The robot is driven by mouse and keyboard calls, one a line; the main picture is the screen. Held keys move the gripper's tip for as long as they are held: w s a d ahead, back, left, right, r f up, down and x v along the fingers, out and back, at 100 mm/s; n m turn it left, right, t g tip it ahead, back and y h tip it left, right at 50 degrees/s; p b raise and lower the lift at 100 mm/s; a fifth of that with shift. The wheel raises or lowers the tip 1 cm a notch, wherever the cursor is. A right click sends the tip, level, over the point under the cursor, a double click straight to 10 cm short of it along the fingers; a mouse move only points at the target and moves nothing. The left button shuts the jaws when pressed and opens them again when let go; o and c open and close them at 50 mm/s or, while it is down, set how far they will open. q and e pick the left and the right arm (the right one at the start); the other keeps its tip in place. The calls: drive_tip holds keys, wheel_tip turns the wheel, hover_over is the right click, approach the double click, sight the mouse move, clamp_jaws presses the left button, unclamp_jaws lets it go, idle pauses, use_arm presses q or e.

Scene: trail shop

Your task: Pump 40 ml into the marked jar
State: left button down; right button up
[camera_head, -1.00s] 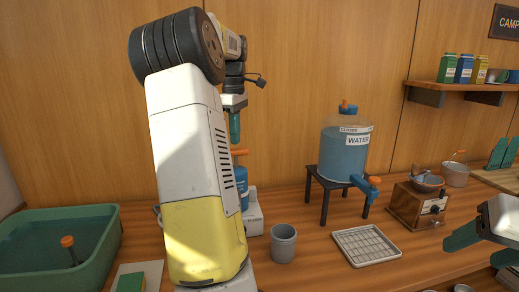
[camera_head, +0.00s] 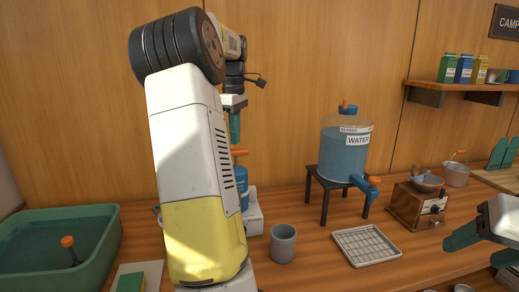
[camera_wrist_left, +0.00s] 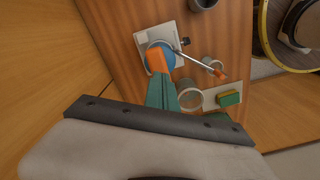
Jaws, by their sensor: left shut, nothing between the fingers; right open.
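A blue pump bottle (camera_head: 241,187) with an orange pump top (camera_head: 240,153) stands behind my left arm, partly hidden. In the left wrist view the orange top (camera_wrist_left: 156,59) and blue bottle (camera_wrist_left: 168,52) sit by a white device (camera_wrist_left: 145,39). My left gripper (camera_head: 235,140) is shut and empty, pointing down just above the orange top; I cannot tell whether it touches. An open pale jar (camera_wrist_left: 190,97) stands near the bottle in the wrist view; I see no mark on it. My right gripper (camera_head: 478,248) is open and empty at the right edge.
A grey cup (camera_head: 284,243) stands right of my left arm. A water dispenser (camera_head: 344,150) on a stand, a wire rack (camera_head: 366,246) and a wooden grinder (camera_head: 416,207) are further right. A green basin (camera_head: 106,250) is at left, near a sponge (camera_head: 130,283).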

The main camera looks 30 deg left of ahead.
sight(236, 149)
use_arm(q)
drive_tip(key=shift+f, duration=0.15)
drive_tip(key=shift+f, duration=2.25)
drive_tip(key=shift+r, duration=2.4)
drive_tip(key=shift+f, duration=0.1)
drive_tip(key=shift+f, duration=2.3)
drive_tip(key=shift+r, duration=2.4)
